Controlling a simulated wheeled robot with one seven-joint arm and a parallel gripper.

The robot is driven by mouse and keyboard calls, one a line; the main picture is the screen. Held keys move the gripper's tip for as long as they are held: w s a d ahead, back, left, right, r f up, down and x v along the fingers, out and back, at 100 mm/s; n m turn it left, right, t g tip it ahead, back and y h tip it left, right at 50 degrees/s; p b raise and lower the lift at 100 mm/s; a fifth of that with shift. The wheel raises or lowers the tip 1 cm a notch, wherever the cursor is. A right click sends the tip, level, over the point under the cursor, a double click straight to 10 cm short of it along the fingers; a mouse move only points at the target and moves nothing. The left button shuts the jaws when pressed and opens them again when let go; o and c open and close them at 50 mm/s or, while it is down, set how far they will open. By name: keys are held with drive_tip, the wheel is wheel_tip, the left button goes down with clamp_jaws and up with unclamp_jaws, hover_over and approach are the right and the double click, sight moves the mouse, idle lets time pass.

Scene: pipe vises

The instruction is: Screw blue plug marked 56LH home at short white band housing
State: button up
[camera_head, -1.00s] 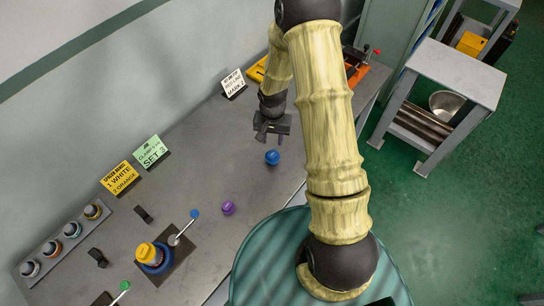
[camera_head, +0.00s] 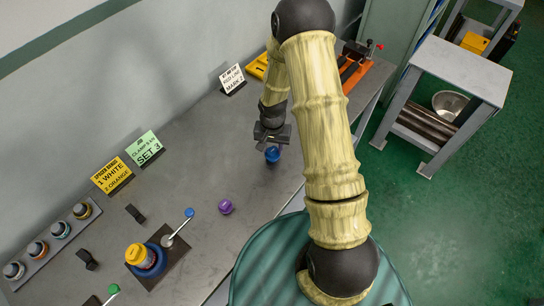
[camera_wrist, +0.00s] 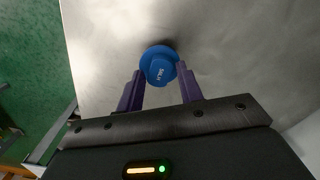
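The blue plug (camera_head: 272,156) stands on the grey bench, just below my gripper. In the wrist view the blue plug (camera_wrist: 159,66) shows its round flange and small white lettering that looks like 56LH. My gripper (camera_wrist: 159,88) is open, with its purple fingers on either side of the plug's near edge, not visibly closed on it. In the head view my gripper (camera_head: 272,138) hangs right over the plug. A row of banded cylinders stands at the left; the leftmost cylinder (camera_head: 14,270) looks pale, but I cannot tell which is the short white band housing.
A yellow-topped piece in a blue ring (camera_head: 143,256) sits on a dark plate beside a blue-knobbed lever (camera_head: 178,228). A purple plug (camera_head: 225,207) lies on the bench. Signs stand along the wall; the yellow sign (camera_head: 112,175) lists white and orange. Bench around the plug is clear.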

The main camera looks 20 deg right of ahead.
sight(273, 150)
drive_tip(key=c, duration=0.6)
drive_tip(key=shift+r+p, duration=1.9)
drive_tip(key=shift+r, duration=0.55)
drive_tip(key=n, duration=0.3)
drive_tip(key=r+n, duration=0.1)
drive_tip(key=n, duration=0.1)
drive_tip(key=shift+w, duration=0.25)
